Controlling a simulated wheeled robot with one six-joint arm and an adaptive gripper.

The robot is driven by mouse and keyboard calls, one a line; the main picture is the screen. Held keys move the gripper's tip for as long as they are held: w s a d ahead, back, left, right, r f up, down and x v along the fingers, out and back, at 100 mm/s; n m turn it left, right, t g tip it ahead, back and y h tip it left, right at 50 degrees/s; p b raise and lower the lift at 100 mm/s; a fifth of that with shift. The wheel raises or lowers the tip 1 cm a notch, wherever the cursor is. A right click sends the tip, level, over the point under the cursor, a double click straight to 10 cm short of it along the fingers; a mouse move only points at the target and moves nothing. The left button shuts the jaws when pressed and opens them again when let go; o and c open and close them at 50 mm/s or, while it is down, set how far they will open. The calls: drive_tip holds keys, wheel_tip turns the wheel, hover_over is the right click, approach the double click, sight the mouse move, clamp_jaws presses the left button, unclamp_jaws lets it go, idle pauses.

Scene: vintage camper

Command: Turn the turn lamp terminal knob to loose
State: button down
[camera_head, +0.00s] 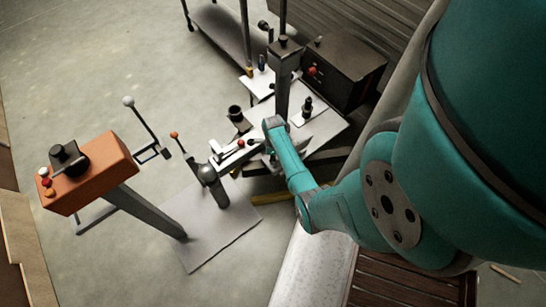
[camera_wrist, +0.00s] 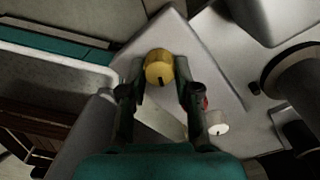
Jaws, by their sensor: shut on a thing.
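A round brass knob (camera_wrist: 158,67) with a dark mark on its near edge sits on a pale plate (camera_wrist: 190,62) in the wrist view. My gripper (camera_wrist: 160,80) has one finger on each side of the knob and is shut on it. The contact faces are partly hidden. I cannot read any label on the plate. In the head view my teal wrist covers this spot, and the knob is not seen there.
A white round knob (camera_wrist: 217,124) and a red part (camera_wrist: 204,102) lie close to my right finger. A dark cylinder (camera_wrist: 290,76) stands at the right. In the head view, an orange box (camera_head: 95,172) on a post and a black cabinet (camera_head: 345,70) stand around the bench.

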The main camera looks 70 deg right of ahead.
drive_tip(key=n, duration=0.8)
drive_tip(key=shift+w+n, duration=0.1)
drive_tip(key=shift+n, duration=0.3)
drive_tip(key=n, duration=0.4)
drive_tip(key=shift+d, duration=0.1)
drive_tip(key=n, duration=0.4)
drive_tip(key=shift+w+n+h, duration=0.1)
drive_tip(key=shift+n+h, duration=0.2)
drive_tip(key=c, duration=0.8)
unclamp_jaws()
